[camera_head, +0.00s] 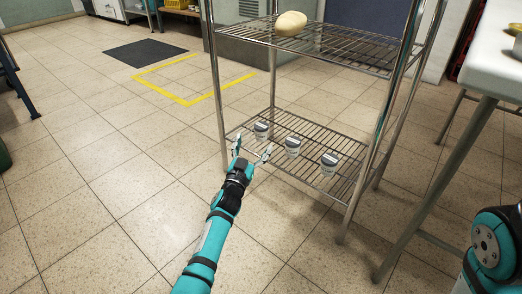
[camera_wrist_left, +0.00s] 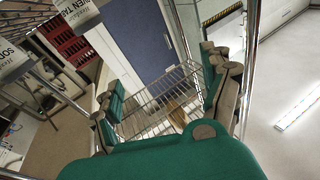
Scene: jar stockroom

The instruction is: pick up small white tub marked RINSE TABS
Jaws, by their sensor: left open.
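Three small white tubs with grey tops stand in a row on the lower wire shelf in the head view: a left tub (camera_head: 261,130), a middle tub (camera_head: 292,146) and a right tub (camera_head: 328,163). Their labels are too small to read there. My left gripper (camera_head: 252,149) is open and empty at the shelf's front left edge, close to the left tub. In the left wrist view, its fingers (camera_wrist_left: 163,95) are spread with no tub between them. Two cut-off labels show there: one ending in "EN TAB" (camera_wrist_left: 78,12) and one starting "SO" (camera_wrist_left: 12,62). I cannot read RINSE TABS anywhere.
The metal rack's lower shelf (camera_head: 310,183) lies between thin upright posts, beneath an upper shelf (camera_head: 350,52) holding a pale rounded object (camera_head: 291,23). A white table (camera_head: 490,60) stands at right. My right gripper is out of view.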

